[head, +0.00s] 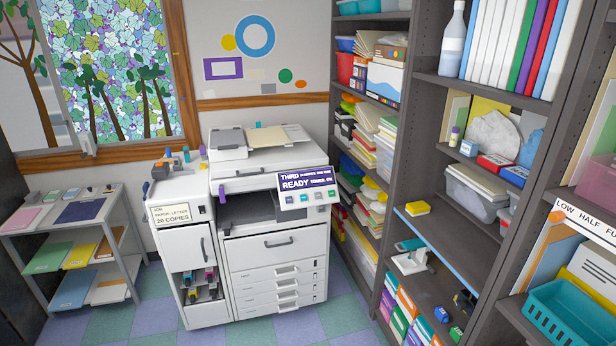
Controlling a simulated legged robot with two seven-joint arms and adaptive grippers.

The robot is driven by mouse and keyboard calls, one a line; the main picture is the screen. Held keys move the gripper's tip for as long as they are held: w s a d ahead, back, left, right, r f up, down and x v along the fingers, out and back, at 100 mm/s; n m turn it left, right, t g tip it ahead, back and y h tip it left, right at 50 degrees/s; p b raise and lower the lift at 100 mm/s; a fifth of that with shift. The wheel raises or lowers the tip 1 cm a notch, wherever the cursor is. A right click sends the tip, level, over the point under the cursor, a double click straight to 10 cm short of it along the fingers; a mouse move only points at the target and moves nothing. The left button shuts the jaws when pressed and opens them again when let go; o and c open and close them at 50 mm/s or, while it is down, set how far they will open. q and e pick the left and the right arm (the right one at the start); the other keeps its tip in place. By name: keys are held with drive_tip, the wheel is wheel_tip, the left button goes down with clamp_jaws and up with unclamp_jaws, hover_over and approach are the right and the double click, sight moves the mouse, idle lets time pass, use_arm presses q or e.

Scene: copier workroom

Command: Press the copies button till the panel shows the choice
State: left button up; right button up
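The white copier (262,215) stands against the back wall, left of the shelves. Its control panel (306,188) faces me at the upper right of the machine. The panel's dark screen (306,178) reads "THIRD" and "READY", with smaller text too fine to read. Below the screen is a row of several small coloured buttons (306,198); their labels are too small to tell. A sign (170,215) on the copier's left unit reads "PAPER LETTER" and "20 COPIES", with a smaller line above. Neither of my grippers is in view.
Tall grey shelves (430,90) full of books, papers and boxes fill the right side. A teal basket (568,318) sits low at the right. A small rack (75,240) with coloured paper stands at the left. Checkered floor (260,333) is open before the copier.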

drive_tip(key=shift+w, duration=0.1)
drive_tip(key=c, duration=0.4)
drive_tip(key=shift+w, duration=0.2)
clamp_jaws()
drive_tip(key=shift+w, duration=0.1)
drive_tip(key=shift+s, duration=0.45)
